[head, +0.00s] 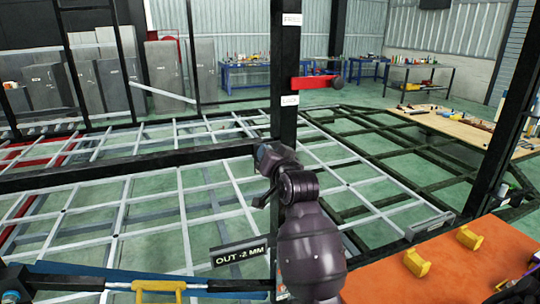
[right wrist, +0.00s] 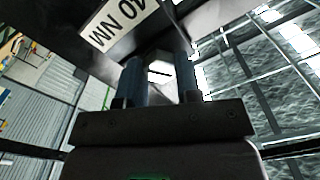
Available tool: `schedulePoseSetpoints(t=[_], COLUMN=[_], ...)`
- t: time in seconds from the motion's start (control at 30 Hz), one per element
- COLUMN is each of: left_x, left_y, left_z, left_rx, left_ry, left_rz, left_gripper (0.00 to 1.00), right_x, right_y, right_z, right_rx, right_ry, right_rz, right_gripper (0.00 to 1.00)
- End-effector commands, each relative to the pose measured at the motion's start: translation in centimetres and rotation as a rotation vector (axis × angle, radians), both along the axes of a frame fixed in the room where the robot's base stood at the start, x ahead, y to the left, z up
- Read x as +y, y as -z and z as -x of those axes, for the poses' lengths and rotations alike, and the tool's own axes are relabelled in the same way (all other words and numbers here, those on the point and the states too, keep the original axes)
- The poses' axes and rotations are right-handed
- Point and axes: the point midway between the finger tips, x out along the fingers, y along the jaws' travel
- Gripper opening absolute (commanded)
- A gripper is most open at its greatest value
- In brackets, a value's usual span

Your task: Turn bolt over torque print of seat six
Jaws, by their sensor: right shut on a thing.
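My right gripper (head: 268,165) reaches up to the black frame beside the upright post (head: 285,60). In the right wrist view my two fingers (right wrist: 160,85) are shut on the sides of a pale hexagonal bolt head (right wrist: 160,72), with a dark line across its face. A white torque print (right wrist: 112,22), upside down and seeming to read 40 NM, is on the dark beam just above and left of the bolt. In the head view the gripper hides the bolt. I cannot read a seat number. My left gripper is not in view.
A black plate (head: 239,254) reads OUT -2 MM. A yellow-handled bar (head: 160,287) crosses the lower left. An orange table (head: 450,270) at lower right holds two yellow pieces (head: 415,262). A red bar (head: 313,82) juts from the post. Grey chassis rails (head: 190,213) spread behind.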

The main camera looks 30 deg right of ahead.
Motion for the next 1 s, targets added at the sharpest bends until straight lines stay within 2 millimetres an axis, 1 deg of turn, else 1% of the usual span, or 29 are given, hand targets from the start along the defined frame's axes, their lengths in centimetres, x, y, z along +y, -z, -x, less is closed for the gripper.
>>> schedulePoseSetpoints(t=[0.2, 0.67, 0.7, 0.8, 0.83, 0.87, 1.0], left_x=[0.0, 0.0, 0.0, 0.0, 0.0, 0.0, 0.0], left_y=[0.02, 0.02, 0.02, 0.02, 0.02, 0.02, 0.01], left_z=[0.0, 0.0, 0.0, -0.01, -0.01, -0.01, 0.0], left_rx=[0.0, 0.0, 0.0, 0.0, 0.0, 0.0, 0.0], left_ry=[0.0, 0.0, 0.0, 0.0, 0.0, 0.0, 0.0], left_rz=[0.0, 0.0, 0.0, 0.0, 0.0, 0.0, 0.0], left_gripper=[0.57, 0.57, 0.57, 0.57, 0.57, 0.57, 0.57], right_x=[-0.02, -0.07, -0.08, -0.07, -0.07, -0.06, -0.06], right_y=[0.23, 0.18, 0.17, 0.12, 0.11, 0.09, 0.04], right_z=[0.07, 0.08, 0.08, 0.07, 0.07, 0.06, 0.04], right_rx=[-0.007, -0.01, -0.01, -0.011, -0.012, -0.012, -0.013], right_ry=[0.001, 0.001, 0.001, 0.002, 0.002, 0.001, 0.002], right_rz=[-0.051, -0.059, -0.059, -0.059, -0.059, -0.059, -0.058], right_gripper=[0.08, 0.08, 0.36, 0.51, 0.56, 0.57, 0.57])
